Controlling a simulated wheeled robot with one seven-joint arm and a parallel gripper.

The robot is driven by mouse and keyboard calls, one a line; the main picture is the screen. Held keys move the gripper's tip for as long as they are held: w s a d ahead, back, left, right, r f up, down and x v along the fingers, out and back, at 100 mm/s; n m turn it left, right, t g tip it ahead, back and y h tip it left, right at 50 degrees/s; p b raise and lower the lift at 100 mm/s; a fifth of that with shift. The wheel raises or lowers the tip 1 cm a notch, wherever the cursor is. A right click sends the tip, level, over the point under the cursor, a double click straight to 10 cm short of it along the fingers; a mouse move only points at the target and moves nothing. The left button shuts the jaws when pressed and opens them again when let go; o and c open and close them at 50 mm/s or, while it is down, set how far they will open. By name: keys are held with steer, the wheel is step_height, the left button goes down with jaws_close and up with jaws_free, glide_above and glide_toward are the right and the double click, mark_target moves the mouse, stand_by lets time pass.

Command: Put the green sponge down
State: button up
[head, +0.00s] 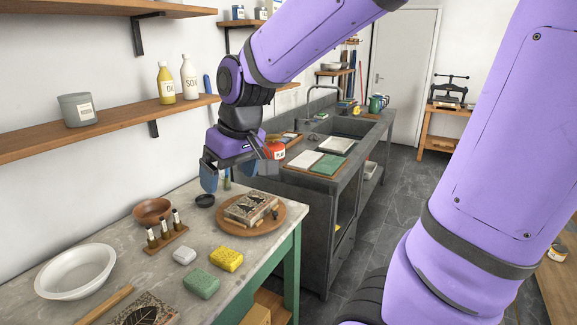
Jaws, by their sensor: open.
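The green sponge (201,284) lies flat on the pale stone top of the near table (207,235), close to its front edge. Nothing holds it. My gripper (229,180) is open and empty, with its blue fingers apart. It is above the back part of the table, up and beyond the sponge in the picture. A yellow sponge (226,259) lies just behind and right of the green one, and a small whitish block (184,256) lies to its left.
A round wooden board (275,226) with a patterned block stands at the table's right end. A white basin (76,272), a brown bowl (152,210), a small rack of bottles (166,240) and a small dark dish (205,201) share the table. A sink counter (320,190) stands beyond.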

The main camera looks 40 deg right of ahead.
steer(key=s+d+r+m+t+h, duration=0.1)
steer(key=s+r, duration=0.4)
steer(key=s, duration=0.9)
steer(key=shift+d+r+t, duration=0.15)
steer(key=shift+d+t, duration=0.35)
steer(key=shift+d, duration=0.1)
steer(key=shift+o, duration=0.4)
steer(key=shift+w, duration=0.15)
